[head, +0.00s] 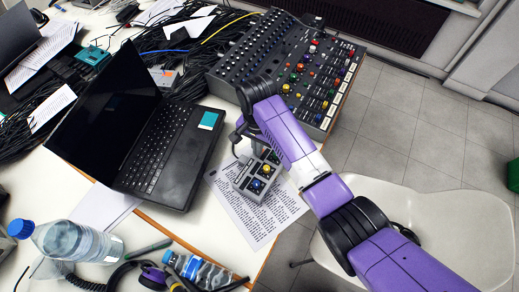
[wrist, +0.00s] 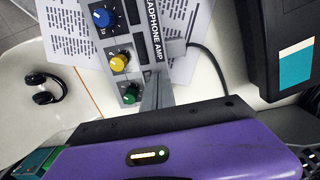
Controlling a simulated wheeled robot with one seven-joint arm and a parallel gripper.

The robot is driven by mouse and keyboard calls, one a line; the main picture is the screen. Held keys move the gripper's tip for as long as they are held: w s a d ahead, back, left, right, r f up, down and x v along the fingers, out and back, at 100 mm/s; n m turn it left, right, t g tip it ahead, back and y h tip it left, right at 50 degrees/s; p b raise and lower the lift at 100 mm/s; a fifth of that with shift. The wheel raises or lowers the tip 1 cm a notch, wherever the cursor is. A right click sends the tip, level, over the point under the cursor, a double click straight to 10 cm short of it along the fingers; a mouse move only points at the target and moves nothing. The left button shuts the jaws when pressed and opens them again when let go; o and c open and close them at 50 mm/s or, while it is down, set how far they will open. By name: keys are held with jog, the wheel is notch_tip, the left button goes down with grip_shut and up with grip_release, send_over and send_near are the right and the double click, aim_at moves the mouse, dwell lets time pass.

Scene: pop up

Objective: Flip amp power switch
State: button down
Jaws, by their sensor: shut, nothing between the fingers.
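The headphone amp (head: 244,180) is a small grey box lying on printed paper by the table's edge. In the wrist view the amp (wrist: 142,45) shows blue, yellow and green knobs and a "HEADPHONE AMP" label. My gripper (wrist: 157,88) is shut and empty, its grey fingertips at the amp's near end beside the green knob. I cannot tell whether they touch it. I cannot make out the power switch; the amp's near end is partly covered by my fingers.
A black cable (wrist: 213,68) runs from the amp's side. A laptop (head: 160,145) stands left of the amp, and a large mixer (head: 235,78) behind it. A white chair (head: 455,225) with headphones (wrist: 40,95) is beside the table.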

jog(key=shift+f, duration=0.25)
jog(key=shift+r, duration=0.1)
notch_tip(320, 180, up, 7)
jog(key=p, duration=0.7)
dwell(0.7)
